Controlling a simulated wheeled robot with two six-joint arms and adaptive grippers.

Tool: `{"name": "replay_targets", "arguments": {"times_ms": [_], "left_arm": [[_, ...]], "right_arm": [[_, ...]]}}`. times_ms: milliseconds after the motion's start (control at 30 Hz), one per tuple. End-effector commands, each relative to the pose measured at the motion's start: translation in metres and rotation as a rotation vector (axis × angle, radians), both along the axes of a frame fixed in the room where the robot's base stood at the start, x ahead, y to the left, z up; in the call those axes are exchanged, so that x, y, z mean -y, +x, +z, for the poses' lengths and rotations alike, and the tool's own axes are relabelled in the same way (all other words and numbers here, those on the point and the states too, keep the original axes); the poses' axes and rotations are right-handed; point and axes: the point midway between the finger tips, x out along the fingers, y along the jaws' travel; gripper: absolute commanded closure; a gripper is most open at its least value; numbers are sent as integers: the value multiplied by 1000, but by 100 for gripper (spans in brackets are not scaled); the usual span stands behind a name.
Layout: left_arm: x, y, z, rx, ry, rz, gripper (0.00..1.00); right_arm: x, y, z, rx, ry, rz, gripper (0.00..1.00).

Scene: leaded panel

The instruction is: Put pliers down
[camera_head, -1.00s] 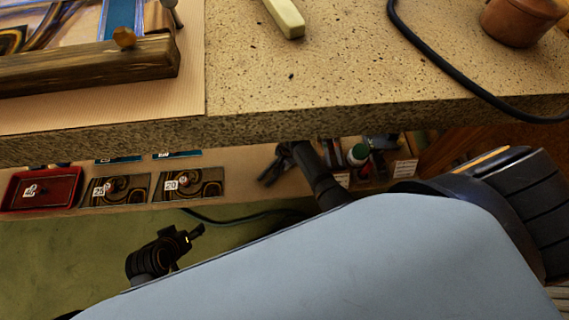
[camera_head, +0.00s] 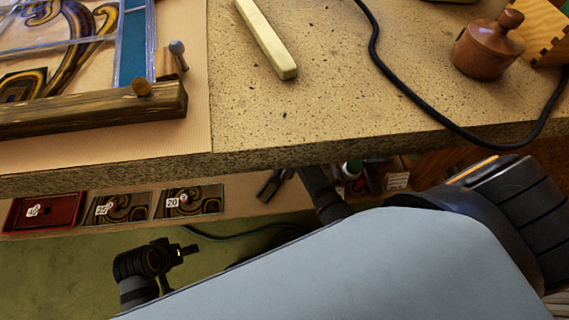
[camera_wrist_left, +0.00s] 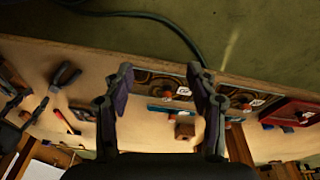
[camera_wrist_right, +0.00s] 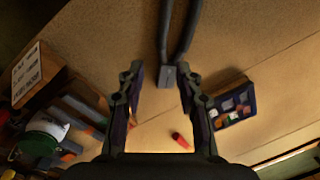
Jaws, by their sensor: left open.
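The pliers (camera_head: 267,188) lie on the lower shelf (camera_head: 240,205) under the bench edge, small and dark in the head view. In the right wrist view their two grey handles (camera_wrist_right: 182,35) point away and their head lies between my right fingertips (camera_wrist_right: 159,72). Those fingers are apart, with space on both sides of the head. In the head view my right gripper (camera_head: 288,173) is partly hidden by the bench. The left wrist view also shows the pliers (camera_wrist_left: 66,76), off to the left. My left gripper (camera_head: 190,250) is open and empty, facing the shelf.
Numbered glass sheets (camera_head: 190,202) and a red tray (camera_head: 45,212) are on the shelf. A red-handled tool (camera_wrist_right: 181,140) and a dark box of coloured pieces (camera_wrist_right: 235,105) lie near my right gripper. The bench edge (camera_head: 240,155) overhangs the shelf.

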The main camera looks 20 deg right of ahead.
Motion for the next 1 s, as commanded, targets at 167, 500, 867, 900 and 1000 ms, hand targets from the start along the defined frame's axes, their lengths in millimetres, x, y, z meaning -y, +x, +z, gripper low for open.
{"name": "replay_targets", "arguments": {"times_ms": [167, 500, 867, 900, 1000], "left_arm": [[-8, -4, 16, -74, 30, 4, 43], [-11, -5, 13, -99, 43, 9, 43], [-11, -4, 13, -96, 43, 9, 43], [-11, -4, 13, -96, 43, 9, 43], [-11, -4, 14, -96, 43, 9, 43]], "right_arm": [[3, -3, 37, 0, 0, 0, 65], [4, -4, 47, -1, 0, 0, 65], [48, -102, 65, 38, -101, 472, 65], [53, -119, 73, 46, -117, 575, 65], [59, -150, 92, 60, -149, 781, 65]]}}
